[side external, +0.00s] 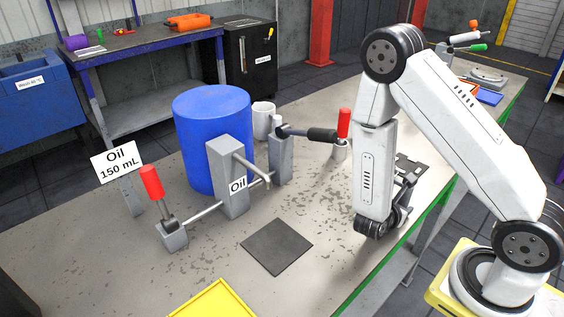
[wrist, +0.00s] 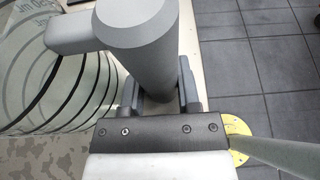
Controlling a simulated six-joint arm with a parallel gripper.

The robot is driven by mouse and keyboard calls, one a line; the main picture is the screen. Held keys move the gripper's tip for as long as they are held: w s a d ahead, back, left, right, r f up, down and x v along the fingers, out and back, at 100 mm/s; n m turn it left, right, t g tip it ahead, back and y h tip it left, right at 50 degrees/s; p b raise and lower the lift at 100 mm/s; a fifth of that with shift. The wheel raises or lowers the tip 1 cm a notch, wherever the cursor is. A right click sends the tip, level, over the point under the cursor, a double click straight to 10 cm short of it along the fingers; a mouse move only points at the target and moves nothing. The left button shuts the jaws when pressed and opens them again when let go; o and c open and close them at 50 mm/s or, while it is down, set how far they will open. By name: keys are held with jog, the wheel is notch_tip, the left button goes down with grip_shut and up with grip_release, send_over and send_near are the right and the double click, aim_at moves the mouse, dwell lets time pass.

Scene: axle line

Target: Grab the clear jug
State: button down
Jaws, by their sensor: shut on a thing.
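The clear jug (wrist: 40,75) fills the left of the wrist view, see-through with dark rings and printed marks. Its thick grey handle (wrist: 148,45) stands between the two fingers of my gripper (wrist: 160,92). The gripper is shut on that handle. In the side external view my gripper (side external: 405,180) is partly behind my own arm at the right of the bench, and I cannot make out the jug there.
The speckled bench (side external: 320,205) holds a blue drum (side external: 212,130), a grey Oil post (side external: 228,178), red-handled levers (side external: 151,181) and a white mug (side external: 263,119). A dark square pad (side external: 277,246) lies bare in front. A yellow tray (side external: 212,302) is at the near edge.

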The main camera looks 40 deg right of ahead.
jog(key=shift+r, duration=0.25)
jog(key=shift+r, duration=4.75)
